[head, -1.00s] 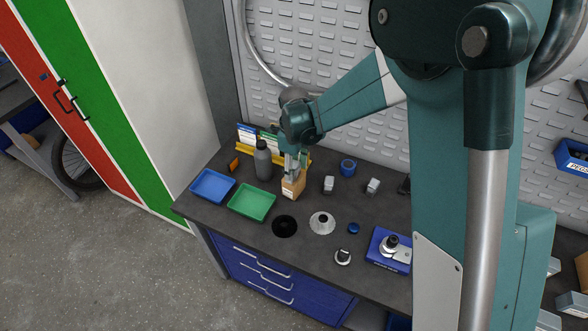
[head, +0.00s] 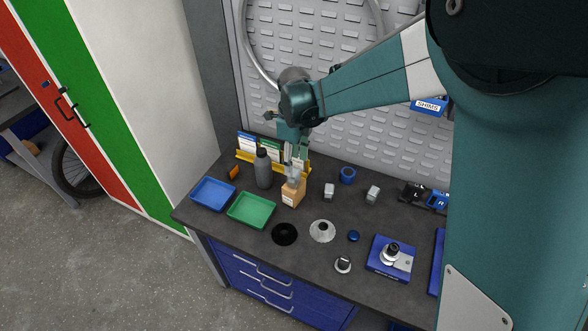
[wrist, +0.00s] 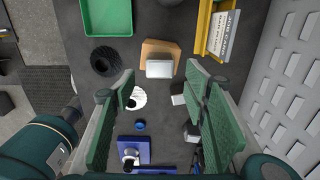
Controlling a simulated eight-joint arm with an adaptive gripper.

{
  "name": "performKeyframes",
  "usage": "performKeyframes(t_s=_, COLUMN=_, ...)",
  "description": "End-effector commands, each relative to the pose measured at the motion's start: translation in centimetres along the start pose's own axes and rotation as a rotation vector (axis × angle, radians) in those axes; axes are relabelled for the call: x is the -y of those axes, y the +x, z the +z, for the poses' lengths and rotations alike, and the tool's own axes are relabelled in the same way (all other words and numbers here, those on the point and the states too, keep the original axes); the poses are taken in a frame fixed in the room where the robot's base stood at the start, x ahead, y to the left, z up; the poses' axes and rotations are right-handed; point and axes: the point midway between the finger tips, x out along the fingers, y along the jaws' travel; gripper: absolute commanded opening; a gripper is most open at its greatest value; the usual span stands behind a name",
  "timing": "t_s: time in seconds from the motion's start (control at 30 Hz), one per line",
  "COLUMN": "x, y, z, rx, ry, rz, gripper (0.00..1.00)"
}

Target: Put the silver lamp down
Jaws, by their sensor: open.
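A silver lamp (wrist: 160,68), a small pale grey block in the wrist view, rests on top of a cardboard box (wrist: 157,48). In the head view the box (head: 292,195) stands on the dark workbench beside a grey bottle, with the lamp (head: 291,182) partly hidden at its top. My gripper (head: 294,164) is just above the box, pointing down. In the wrist view its green-padded fingers are spread wide, one on each side of the lamp, with gaps between. I cannot tell how far the tips are above it.
Close by stand the grey bottle (head: 263,169), green tray (head: 251,210), blue tray (head: 213,193) and yellow rack (head: 272,165). Two small silver blocks (head: 329,190) (head: 373,194) and a blue ring (head: 347,175) lie to the right.

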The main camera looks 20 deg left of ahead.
Motion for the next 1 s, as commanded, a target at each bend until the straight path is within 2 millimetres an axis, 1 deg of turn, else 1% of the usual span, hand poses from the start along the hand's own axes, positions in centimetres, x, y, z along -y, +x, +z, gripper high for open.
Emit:
performKeyframes(t_s=0.03, x=0.0, y=-0.8, z=0.0, rx=0.000, ry=0.000, rz=0.000, gripper=0.45)
performKeyframes(t_s=0.2, x=0.0, y=-2.7, z=0.0, rx=0.000, ry=0.000, rz=0.000, gripper=0.45)
performKeyframes(t_s=0.33, x=0.0, y=-3.5, z=0.0, rx=0.000, ry=0.000, rz=0.000, gripper=0.45)
performKeyframes(t_s=0.5, x=0.0, y=-3.9, z=0.0, rx=0.000, ry=0.000, rz=0.000, gripper=0.45)
performKeyframes(t_s=1.0, x=0.0, y=-3.9, z=0.0, rx=0.000, ry=0.000, rz=0.000, gripper=0.45)
